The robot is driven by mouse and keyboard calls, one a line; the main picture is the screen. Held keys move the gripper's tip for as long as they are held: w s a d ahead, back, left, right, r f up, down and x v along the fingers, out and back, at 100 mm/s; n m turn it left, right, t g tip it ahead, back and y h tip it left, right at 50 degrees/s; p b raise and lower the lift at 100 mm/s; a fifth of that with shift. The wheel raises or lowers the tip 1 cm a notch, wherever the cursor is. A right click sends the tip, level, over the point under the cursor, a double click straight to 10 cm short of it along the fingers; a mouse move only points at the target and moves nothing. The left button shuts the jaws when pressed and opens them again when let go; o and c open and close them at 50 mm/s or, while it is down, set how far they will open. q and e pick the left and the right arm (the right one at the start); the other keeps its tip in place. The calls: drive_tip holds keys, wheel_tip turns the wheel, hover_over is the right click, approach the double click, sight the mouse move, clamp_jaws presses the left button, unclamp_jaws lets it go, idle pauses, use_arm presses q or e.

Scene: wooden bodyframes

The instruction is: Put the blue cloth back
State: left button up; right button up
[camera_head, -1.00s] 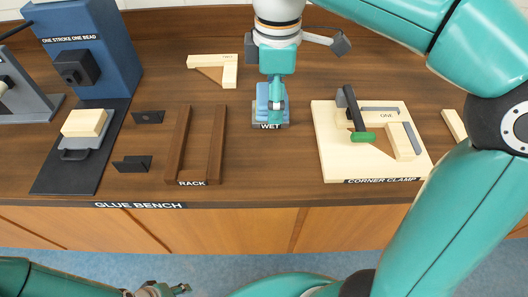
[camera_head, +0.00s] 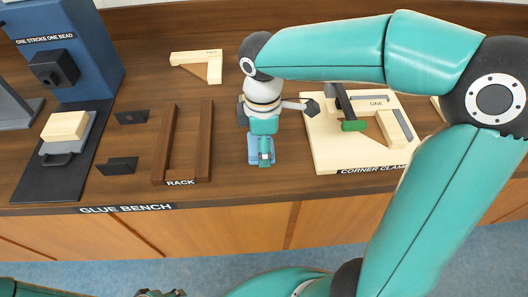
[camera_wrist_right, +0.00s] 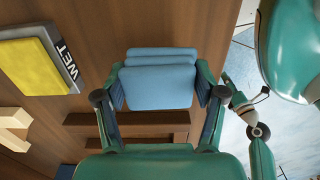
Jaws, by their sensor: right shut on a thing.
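The blue cloth (camera_wrist_right: 158,80) is folded and sits between the fingers of my right gripper (camera_wrist_right: 160,100) in the right wrist view. In the head view the right gripper (camera_head: 264,158) points down with the blue cloth (camera_head: 255,161) under it, near the front edge of the bench. Whether the cloth touches the bench is not clear. The holder labelled WET (camera_wrist_right: 62,60), with a yellow pad (camera_wrist_right: 32,66) on it, is apart from the cloth in the wrist view; the arm hides it in the head view. My left gripper (camera_head: 161,293) is mostly cut off at the bottom.
The wooden rack (camera_head: 203,150) stands left of the cloth. The corner clamp board (camera_head: 322,145) is to its right. A pale wooden corner piece (camera_head: 211,73) lies behind the rack. The blue glue stand (camera_head: 85,75) is at the far left. My right arm covers part of the right side.

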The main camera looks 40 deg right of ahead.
drive_tip(key=shift+f, duration=1.75)
drive_tip(key=shift+f, duration=0.1)
drive_tip(key=o, duration=1.1)
wheel_tip(320, 180, up, 12)
drive_tip(key=shift+r+p, duration=0.1)
drive_tip(key=shift+p, duration=0.4)
